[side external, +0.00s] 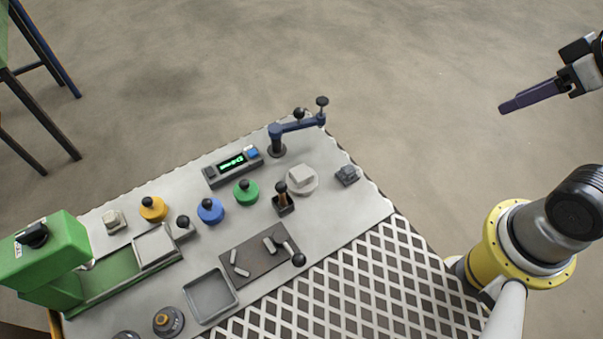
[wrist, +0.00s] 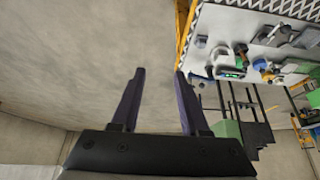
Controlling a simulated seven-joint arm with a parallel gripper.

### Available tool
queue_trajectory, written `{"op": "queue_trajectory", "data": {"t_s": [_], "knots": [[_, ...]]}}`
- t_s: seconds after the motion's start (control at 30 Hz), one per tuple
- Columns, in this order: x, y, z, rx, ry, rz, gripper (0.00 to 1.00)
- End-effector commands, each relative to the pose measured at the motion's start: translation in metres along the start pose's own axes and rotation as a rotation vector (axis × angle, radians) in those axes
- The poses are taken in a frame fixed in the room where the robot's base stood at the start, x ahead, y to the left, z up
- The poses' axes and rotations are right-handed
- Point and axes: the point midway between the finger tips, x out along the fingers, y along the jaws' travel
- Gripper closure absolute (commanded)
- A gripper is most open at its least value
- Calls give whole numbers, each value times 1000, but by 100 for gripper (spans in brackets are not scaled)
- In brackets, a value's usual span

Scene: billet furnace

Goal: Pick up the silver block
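Several pieces could be the silver block, and I cannot tell for sure which is meant. A pale grey block (side external: 301,173) sits on a round light plate at the right part of the bench. A small darker grey block (side external: 347,175) lies right of it, near the bench edge. Another pale block (side external: 111,217) stands at the left on a light square. My gripper (side external: 505,108) is at the upper right, over the floor and well away from the bench. In the wrist view my gripper (wrist: 160,72) has its two purple fingers apart with nothing between them.
The bench holds a blue clamp arm (side external: 297,127), a display box (side external: 233,165), yellow, blue and green knobs, a dark plate (side external: 259,262) with several small bars, an empty tray (side external: 210,295) and a green machine (side external: 45,255). A lattice panel (side external: 350,285) fills the front.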

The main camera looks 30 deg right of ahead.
Motion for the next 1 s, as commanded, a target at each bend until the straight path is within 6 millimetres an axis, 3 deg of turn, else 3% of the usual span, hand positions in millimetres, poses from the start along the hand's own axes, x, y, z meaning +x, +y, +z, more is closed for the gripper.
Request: {"op": "queue_trajectory", "data": {"t_s": [0.03,0.2,0.5,0.67,0.83,1.0], "knots": [[0,0,0,0,0,0,44],[0,0,0,0,0,0,15],[0,0,0,-8,0,0,15],[-2,0,-2,-105,5,0,15],[-18,-2,-41,-322,39,1,15],[-14,-16,-90,-563,13,-30,15]]}}
